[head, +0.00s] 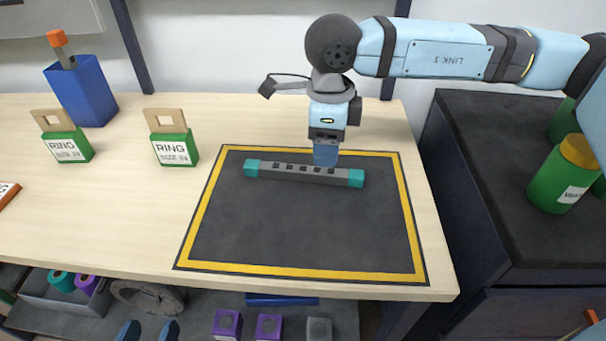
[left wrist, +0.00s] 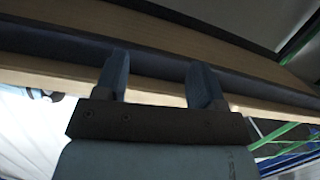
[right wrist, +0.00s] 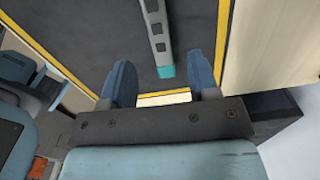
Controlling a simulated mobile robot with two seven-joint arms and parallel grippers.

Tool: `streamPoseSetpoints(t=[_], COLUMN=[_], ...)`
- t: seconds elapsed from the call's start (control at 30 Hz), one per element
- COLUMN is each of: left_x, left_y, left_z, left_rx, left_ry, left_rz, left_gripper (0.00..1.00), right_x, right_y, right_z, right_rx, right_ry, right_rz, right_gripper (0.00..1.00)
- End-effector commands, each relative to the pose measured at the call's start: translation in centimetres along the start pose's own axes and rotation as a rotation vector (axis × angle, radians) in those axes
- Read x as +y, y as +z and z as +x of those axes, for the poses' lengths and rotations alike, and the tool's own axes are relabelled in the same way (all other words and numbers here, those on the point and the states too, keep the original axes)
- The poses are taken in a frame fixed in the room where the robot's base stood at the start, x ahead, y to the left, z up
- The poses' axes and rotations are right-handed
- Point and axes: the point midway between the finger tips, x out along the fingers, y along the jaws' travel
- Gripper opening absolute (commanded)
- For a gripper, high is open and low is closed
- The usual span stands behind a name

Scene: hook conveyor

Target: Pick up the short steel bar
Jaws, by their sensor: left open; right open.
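The short steel bar (head: 305,173) is grey with dark square holes and teal end caps. It lies flat on the dark mat (head: 300,225) with a yellow border. In the right wrist view the bar (right wrist: 155,30) runs lengthwise, with one teal cap toward my fingers. My right gripper (head: 325,156) overlaps the right half of the bar in the head view; its height above it is hard to tell. In the right wrist view my right gripper (right wrist: 161,85) is open and empty. My left gripper (head: 148,331) is open at the lower edge; it also shows empty in the left wrist view (left wrist: 157,82).
Two green ring-labelled blocks (head: 70,146) (head: 177,150) and a blue holder (head: 82,92) stand on the table left of the mat. A dark cabinet (head: 480,150) with green jars (head: 565,180) is at the right. A lower shelf holds purple blocks (head: 227,322).

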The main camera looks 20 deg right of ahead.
Motion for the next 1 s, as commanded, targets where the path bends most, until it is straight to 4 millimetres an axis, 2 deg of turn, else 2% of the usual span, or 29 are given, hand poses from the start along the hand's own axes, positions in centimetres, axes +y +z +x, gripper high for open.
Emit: streamPoseSetpoints(t=[0.23, 0.43, 0.57, 0.73, 0.77, 1.0], left_x=[0.4, 1.1, 1.5, 1.5, 1.5, 1.4], left_y=[-0.5, -2.2, -3.0, -3.1, -3.0, -2.8], left_z=[0.2, 0.3, 0.4, 0.4, 0.4, 0.3], left_rx=[0.045, 0.123, 0.15, 0.15, 0.149, 0.143], left_ry=[0.016, 0.039, 0.052, 0.053, 0.053, 0.051], left_rz=[-0.008, -0.02, -0.021, -0.018, -0.018, -0.016], left_gripper=[0.63, 0.63, 0.63, 0.63, 0.63, 0.63], right_x=[0.1, 0.1, 0.1, 0.1, 0.1, 0.1], right_y=[-0.3, -0.4, -0.4, -0.4, -0.4, -0.4], right_z=[2.5, 5.2, 5.7, 5.7, 5.7, 5.6], right_rx=[0.001, 0.0, 0.0, -0.001, -0.001, -0.001], right_ry=[0.0, -0.001, 0.0, 0.0, 0.0, -0.001], right_rz=[0.0, 0.001, 0.001, 0.001, 0.001, 0.001], right_gripper=[0.55, 0.55, 0.55, 0.55, 0.53, 0.0])
